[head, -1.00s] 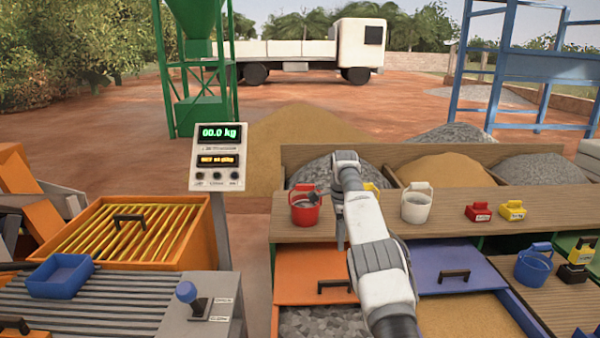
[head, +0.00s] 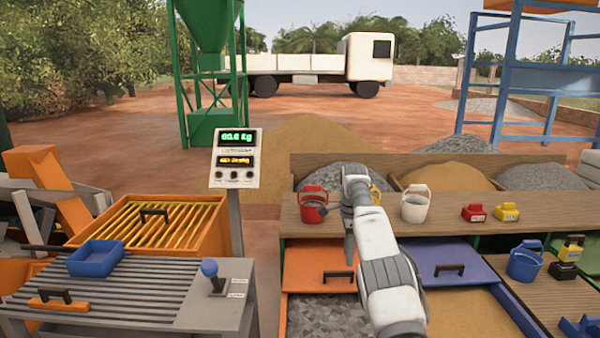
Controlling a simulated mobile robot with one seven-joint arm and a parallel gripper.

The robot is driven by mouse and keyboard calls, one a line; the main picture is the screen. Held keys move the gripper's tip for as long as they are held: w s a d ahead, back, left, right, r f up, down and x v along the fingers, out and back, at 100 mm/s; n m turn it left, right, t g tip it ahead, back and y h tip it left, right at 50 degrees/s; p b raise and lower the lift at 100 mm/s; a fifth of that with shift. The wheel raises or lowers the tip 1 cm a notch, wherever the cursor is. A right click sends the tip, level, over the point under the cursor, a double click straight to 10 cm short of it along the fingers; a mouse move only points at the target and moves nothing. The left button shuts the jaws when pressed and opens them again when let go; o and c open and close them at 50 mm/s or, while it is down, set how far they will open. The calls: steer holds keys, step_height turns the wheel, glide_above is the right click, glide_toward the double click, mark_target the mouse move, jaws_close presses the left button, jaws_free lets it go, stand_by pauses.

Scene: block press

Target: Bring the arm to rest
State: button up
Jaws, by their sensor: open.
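My white and grey arm reaches up from the lower right in the head view. My gripper (head: 348,235) hangs at its far end, pointing down in front of the wooden shelf's front edge and above the orange lid. Its fingers are small and partly hidden by the arm. I see nothing held in it.
A white bucket (head: 415,206) and red and yellow weights stand on the shelf (head: 455,220). Below are an orange lid (head: 305,262) and a blue lid (head: 462,256) over bins. A lever console (head: 215,300) and blue tray (head: 97,259) are at left. A blue bucket (head: 524,264) is at right.

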steer(key=s+d+r+n+t, duration=0.1)
steer(key=s+r+n, duration=0.15)
steer(key=r, duration=0.45)
steer(key=s+d+r+n+t, duration=0.1)
steer(key=s+d+r, duration=0.15)
steer(key=r, duration=0.55)
steer(key=s+r+n, duration=0.4)
steer(key=s+r, duration=0.4)
steer(key=s, duration=0.4)
steer(key=s+a+r+n+t, duration=0.15)
steer(key=s+n, duration=0.35)
steer(key=s, duration=1.1)
steer(key=s+a+f+n+t, duration=0.1)
steer(key=s+f+n, duration=0.4)
steer(key=s, duration=0.9)
step_height(320, 180, down, 4)
steer(key=shift+a+r+t, duration=0.25)
steer(key=shift+a+t, duration=0.1)
steer(key=shift+t, duration=0.2)
steer(key=shift+d, duration=0.15)
